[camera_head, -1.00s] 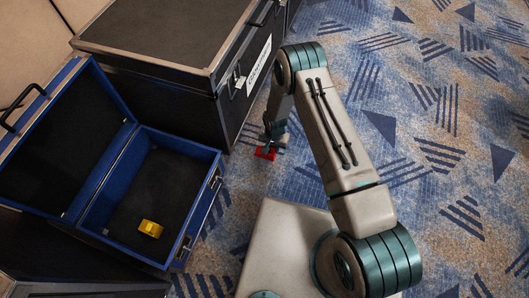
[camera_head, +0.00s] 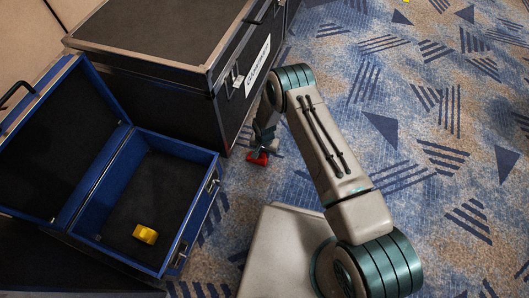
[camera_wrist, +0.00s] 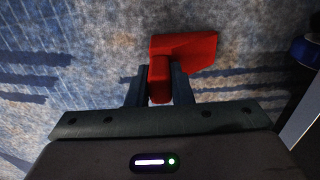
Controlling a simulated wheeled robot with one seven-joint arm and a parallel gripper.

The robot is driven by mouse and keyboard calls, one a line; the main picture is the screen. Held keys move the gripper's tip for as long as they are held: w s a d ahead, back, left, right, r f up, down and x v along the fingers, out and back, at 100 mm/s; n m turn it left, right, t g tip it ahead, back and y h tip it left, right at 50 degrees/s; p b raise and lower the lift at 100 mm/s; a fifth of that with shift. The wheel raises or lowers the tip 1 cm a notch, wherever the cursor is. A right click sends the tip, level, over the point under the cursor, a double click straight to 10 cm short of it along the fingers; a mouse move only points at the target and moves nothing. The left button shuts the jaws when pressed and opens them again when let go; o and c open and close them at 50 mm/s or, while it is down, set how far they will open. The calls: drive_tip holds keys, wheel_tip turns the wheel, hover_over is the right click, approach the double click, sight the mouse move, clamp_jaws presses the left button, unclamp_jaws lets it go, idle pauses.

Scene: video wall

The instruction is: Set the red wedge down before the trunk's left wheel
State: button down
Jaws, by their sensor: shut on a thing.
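The red wedge (camera_wrist: 190,53) is between the fingers of my gripper (camera_wrist: 160,85) in the wrist view, with carpet beyond it. In the head view the wedge (camera_head: 258,158) shows small below my gripper (camera_head: 262,148), close to the carpet; I cannot tell whether it touches. The large black trunk (camera_head: 170,100) with metal edges stands just to the left of the gripper. In the wrist view a blue and dark round part (camera_wrist: 306,50), which looks like a wheel, shows at the right edge. The trunk's wheels are not clear in the head view.
An open blue-edged case (camera_head: 200,215) stands at the left, with a yellow block (camera_head: 145,234) lying inside. Patterned carpet (camera_head: 420,120) is free to the right. A white label (camera_head: 258,66) is on the trunk's side.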

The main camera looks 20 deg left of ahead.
drive_tip(key=c, duration=1.3)
unclamp_jaws()
drive_tip(key=w+d+r+p, duration=0.2)
drive_tip(key=d+r+p, duration=0.1)
drive_tip(key=r, duration=1.1)
drive_tip(key=w+d+r+p, duration=0.2)
drive_tip(key=d+r, duration=0.1)
drive_tip(key=r, duration=1.1)
drive_tip(key=s+d+r, duration=0.2)
drive_tip(key=d+r, duration=0.7)
drive_tip(key=r, duration=0.5)
drive_tip(key=s+d+r, duration=0.7)
drive_tip(key=s+r, duration=0.1)
drive_tip(key=s, duration=0.2)
drive_tip(key=s+d+r+n+t, duration=0.1)
drive_tip(key=s+d+r, duration=0.6)
drive_tip(key=s, duration=0.4)
drive_tip(key=shift+d+r, duration=0.2)
drive_tip(key=shift+r, duration=0.3)
